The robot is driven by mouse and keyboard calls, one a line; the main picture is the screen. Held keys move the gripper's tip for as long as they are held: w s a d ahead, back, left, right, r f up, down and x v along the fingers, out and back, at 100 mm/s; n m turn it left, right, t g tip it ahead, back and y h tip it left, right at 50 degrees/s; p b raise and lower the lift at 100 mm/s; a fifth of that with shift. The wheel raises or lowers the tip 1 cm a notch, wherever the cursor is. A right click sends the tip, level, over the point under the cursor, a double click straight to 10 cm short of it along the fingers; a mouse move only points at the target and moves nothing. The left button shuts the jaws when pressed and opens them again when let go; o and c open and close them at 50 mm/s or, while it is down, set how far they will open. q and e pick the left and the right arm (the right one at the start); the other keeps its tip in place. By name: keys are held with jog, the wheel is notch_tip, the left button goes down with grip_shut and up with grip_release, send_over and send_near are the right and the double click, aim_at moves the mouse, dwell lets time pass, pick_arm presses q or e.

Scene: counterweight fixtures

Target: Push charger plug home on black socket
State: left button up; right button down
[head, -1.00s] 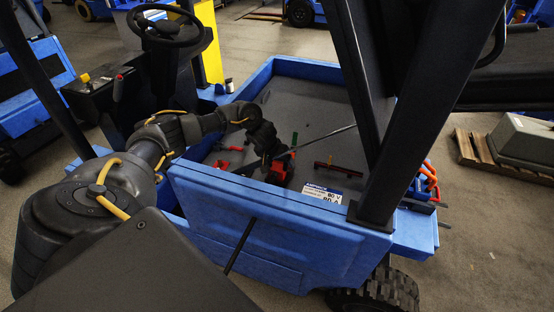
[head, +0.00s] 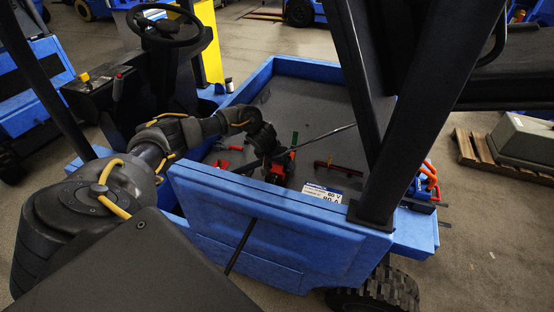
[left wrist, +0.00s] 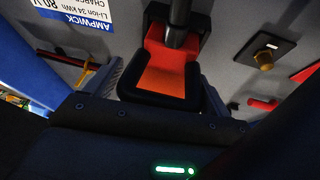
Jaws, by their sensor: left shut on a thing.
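The charger plug (left wrist: 166,82) is orange-red with a black rim, and a thick dark cable or bar rises behind it in the left wrist view. My left gripper (left wrist: 165,98) is shut on it, one finger on each side. In the head view, the left gripper (head: 268,160) reaches over the near wall of the blue-walled bay, with the red of the plug (head: 274,177) just below it. A black part frames the plug's far end in the left wrist view. I cannot tell whether this is the socket or how deep the plug sits. My right gripper is not in view.
A dark red bar (head: 338,169) and red pieces (head: 228,148) lie on the grey panel. A black post (head: 410,120) rises at right. A brass knob (left wrist: 264,60) sits beside the plug.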

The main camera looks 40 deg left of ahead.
pick_arm(q)
jog(key=shift+f, duration=0.45)
jog(key=o, duration=1)
jog(key=v, duration=1)
jog(key=shift+s+r+b, duration=0.15)
jog(key=shift+r+b, duration=0.25)
jog(key=shift+b, duration=0.05)
